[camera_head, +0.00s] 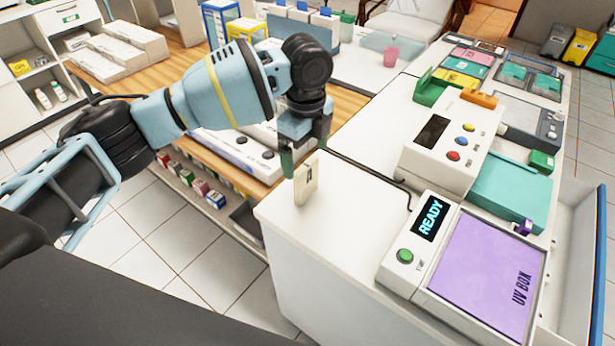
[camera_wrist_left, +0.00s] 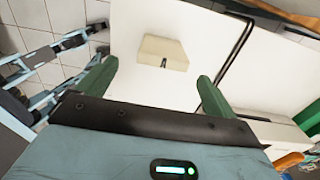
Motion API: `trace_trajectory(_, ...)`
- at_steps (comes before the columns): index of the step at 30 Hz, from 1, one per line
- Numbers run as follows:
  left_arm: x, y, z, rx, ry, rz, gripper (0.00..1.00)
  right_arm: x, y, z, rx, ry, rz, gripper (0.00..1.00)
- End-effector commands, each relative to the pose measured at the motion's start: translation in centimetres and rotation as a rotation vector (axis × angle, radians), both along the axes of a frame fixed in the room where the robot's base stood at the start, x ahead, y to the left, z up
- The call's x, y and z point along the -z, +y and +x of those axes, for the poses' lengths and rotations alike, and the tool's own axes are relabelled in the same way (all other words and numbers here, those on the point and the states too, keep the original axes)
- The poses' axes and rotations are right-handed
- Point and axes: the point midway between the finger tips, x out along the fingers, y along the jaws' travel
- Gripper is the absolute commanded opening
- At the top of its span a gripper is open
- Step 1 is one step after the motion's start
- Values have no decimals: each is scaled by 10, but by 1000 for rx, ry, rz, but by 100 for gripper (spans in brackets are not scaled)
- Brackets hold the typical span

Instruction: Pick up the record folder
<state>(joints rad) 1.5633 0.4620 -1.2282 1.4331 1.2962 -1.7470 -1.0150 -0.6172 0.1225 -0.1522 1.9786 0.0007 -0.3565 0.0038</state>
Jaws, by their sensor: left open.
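A small cream block-like item (camera_head: 305,181), which I take to be the record folder, stands on the near left corner of the white counter (camera_head: 340,215). It has a small dark mark on its face. My left gripper (camera_head: 303,152) is open, directly above and close to it, pointing down. In the left wrist view the cream item (camera_wrist_left: 160,50) lies ahead of the open green fingertips (camera_wrist_left: 158,72), roughly in line with the space between them. The fingers hold nothing. My right gripper is not in view.
A white device with a dark screen (camera_head: 450,140) and a UV box (camera_head: 485,270) showing READY stand to the right on the counter. A black cable (camera_head: 375,180) runs behind the cream item. A wooden bench (camera_head: 220,140) is at the left. Tiled floor shows below.

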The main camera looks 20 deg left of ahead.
Motion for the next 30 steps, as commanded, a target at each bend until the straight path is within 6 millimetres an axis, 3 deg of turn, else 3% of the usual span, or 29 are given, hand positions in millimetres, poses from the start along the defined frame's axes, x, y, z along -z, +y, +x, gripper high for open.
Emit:
trace_trajectory(6, 22, 1, 0, -2, 2, 1, 93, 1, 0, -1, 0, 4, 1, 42)
trace_trajectory(13, 30, 1, 1, -2, 2, 2, 93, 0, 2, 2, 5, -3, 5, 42)
trace_trajectory(21, 67, 2, 4, -1, 3, 1, 93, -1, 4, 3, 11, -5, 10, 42)
trace_trajectory(30, 75, 2, 4, -2, 1, 0, 93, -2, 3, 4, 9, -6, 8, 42)
